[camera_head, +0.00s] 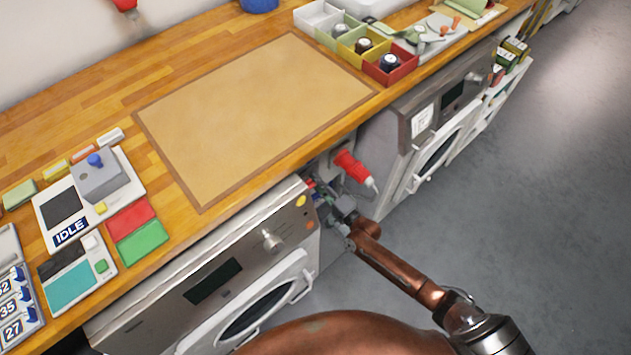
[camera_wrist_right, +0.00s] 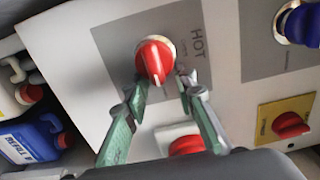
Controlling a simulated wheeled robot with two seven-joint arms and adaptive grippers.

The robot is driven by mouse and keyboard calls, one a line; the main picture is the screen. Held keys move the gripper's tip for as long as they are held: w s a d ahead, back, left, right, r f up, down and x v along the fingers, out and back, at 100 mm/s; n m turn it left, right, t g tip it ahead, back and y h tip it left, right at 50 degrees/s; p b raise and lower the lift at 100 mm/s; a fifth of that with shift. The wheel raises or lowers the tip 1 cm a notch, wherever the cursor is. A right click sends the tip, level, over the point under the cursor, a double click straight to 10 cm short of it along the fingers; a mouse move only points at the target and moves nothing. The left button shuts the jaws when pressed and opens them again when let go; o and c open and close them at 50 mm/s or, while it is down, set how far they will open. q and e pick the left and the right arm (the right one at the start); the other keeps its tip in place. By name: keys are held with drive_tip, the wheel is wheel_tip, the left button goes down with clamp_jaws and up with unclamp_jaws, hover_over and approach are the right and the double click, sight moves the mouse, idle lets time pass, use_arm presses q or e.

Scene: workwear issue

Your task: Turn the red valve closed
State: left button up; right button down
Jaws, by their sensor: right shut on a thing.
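The red valve (camera_wrist_right: 154,61) is a round red knob with a raised grip on a pale panel, beside the word HOT, in the right wrist view. Its grip points roughly downward in that view. My right gripper (camera_wrist_right: 163,92) has its two green-padded fingers on either side of the knob's lower part, shut on it. In the head view my right gripper (camera_head: 337,207) reaches into the gap between two machines under the counter, and the valve cannot be made out there. My left gripper is not in view.
The panel also bears a blue knob (camera_wrist_right: 300,24), a red knob on a yellow plate (camera_wrist_right: 291,124) and another red part (camera_wrist_right: 187,146) below the valve. A red cylinder (camera_head: 351,166) sits in the gap. Machines (camera_head: 230,275) flank it; the brown mat (camera_head: 255,105) is bare.

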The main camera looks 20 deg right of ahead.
drive_tip(key=shift+s+a+f, duration=0.25)
drive_tip(key=shift+a+f, duration=0.05)
drive_tip(key=shift+f, duration=0.1)
drive_tip(key=c, duration=1.8)
unclamp_jaws()
drive_tip(key=shift+r, duration=0.1)
drive_tip(key=shift+o, duration=1.3)
drive_tip(key=shift+w+d+r, duration=0.1)
drive_tip(key=shift+w+r, duration=0.05)
drive_tip(key=v, duration=1.2)
drive_tip(key=shift+o, duration=0.5)
drive_tip(key=shift+r, duration=0.1)
